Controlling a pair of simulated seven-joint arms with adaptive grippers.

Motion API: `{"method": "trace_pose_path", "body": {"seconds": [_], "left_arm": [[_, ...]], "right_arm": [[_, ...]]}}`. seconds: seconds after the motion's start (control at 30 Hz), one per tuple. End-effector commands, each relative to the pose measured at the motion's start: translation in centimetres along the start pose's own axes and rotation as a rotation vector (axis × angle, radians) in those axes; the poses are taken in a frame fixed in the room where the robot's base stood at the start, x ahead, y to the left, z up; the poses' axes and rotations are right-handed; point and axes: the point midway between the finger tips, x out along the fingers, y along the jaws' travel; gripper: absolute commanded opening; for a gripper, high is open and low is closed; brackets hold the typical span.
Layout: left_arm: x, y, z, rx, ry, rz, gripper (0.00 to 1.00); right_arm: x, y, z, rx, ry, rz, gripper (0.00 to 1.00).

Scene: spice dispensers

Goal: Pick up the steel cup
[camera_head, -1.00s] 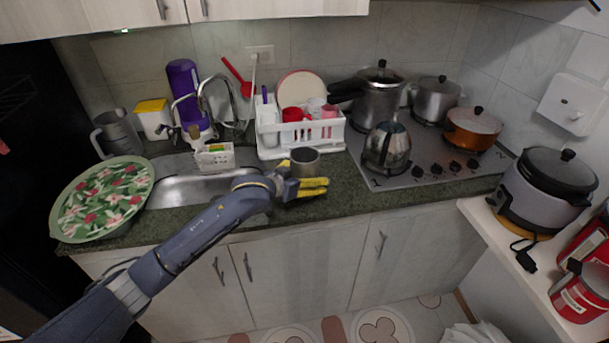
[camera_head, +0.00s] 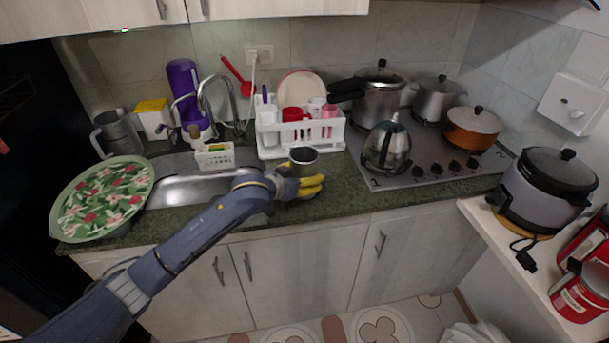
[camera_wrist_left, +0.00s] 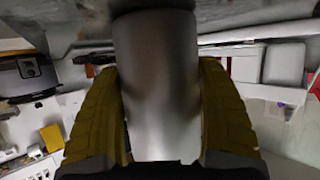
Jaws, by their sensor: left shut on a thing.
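The steel cup (camera_head: 303,157) is a small grey metal cup with a dark open top, upright at the front of the green counter in the head view. My left gripper (camera_head: 308,187) is shut on it, with its yellow fingers around the cup's sides. In the left wrist view the cup (camera_wrist_left: 158,85) fills the middle between the two yellow fingers (camera_wrist_left: 160,110), which press against it from both sides. The fingers hide the lower part of the cup in the head view, so I cannot tell whether it is clear of the counter. My right gripper is not in view.
A white dish rack (camera_head: 340,133) with cups and a plate stands just behind the cup. A steel kettle (camera_head: 387,148) stands on the stove (camera_head: 430,172) to the right. The sink (camera_head: 190,188) and a floral tray (camera_head: 103,197) are to the left. Bare counter (camera_head: 342,192) lies right of the gripper.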

Motion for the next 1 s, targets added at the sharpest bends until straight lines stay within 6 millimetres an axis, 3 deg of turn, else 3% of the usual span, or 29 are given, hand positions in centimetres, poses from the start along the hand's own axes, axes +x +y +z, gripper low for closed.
{"method": "trace_pose_path", "body": {"seconds": [0.47, 1.0], "left_arm": [[-0.4, 0.0, -1.0, 0.0, 0.002, 0.0, 0.27], [-2.3, 0.0, -5.7, 0.002, 0.004, 0.0, 0.27]], "right_arm": [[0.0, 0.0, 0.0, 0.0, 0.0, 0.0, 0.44], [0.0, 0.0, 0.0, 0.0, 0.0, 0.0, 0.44]]}}
